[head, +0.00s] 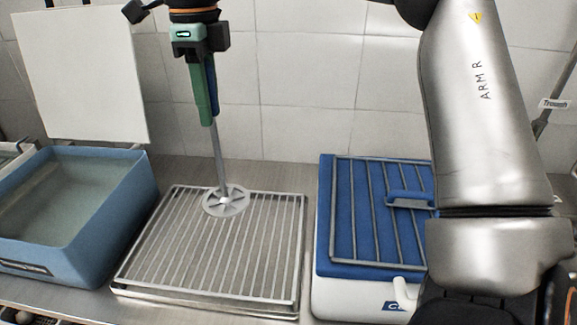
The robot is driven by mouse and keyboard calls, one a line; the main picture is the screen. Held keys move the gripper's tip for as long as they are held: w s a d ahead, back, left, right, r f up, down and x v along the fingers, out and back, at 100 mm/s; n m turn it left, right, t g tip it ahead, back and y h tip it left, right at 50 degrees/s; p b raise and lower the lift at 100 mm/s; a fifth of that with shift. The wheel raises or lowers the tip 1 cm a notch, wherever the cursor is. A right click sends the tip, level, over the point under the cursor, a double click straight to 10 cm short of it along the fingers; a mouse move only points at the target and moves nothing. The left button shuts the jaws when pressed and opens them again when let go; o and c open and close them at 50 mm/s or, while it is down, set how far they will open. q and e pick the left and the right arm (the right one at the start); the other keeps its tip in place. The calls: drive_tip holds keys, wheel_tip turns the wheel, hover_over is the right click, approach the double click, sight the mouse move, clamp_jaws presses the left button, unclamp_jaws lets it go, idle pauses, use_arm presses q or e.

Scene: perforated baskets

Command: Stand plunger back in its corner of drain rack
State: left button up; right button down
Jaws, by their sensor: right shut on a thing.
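The plunger (220,150) hangs upright with a slight tilt. It has a thin grey rod and a round slotted disc (226,200) at its lower end. My right gripper (207,110), with green fingers, is shut on the plunger's upper end, which the fingers partly hide. The drain rack (225,250) is a flat metal grid of parallel bars on the counter. The disc overlaps the back part of the rack, right of its middle. I cannot tell whether the disc touches the bars. My left gripper is not in view.
A blue water-filled trough (105,220) stands left of the rack, with a white board (80,75) behind it. A blue-topped white box (340,220) with metal bars stands to the right. My right arm covers the right side. The tiled wall (310,90) is close behind.

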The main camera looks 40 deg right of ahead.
drive_tip(key=shift+d+f, duration=0.25)
drive_tip(key=shift+d, duration=0.25)
drive_tip(key=d+f+b, duration=0.1)
drive_tip(key=d+f, duration=1.1)
drive_tip(key=d, duration=0.1)
drive_tip(key=shift+w+f, duration=0.2)
drive_tip(key=shift+w, duration=0.2)
drive_tip(key=shift+f+b, duration=0.1)
drive_tip(key=shift+b, duration=0.2)
drive_tip(key=shift+f, duration=0.15)
drive_tip(key=c, duration=0.7)
unclamp_jaws()
drive_tip(key=shift+o, duration=0.2)
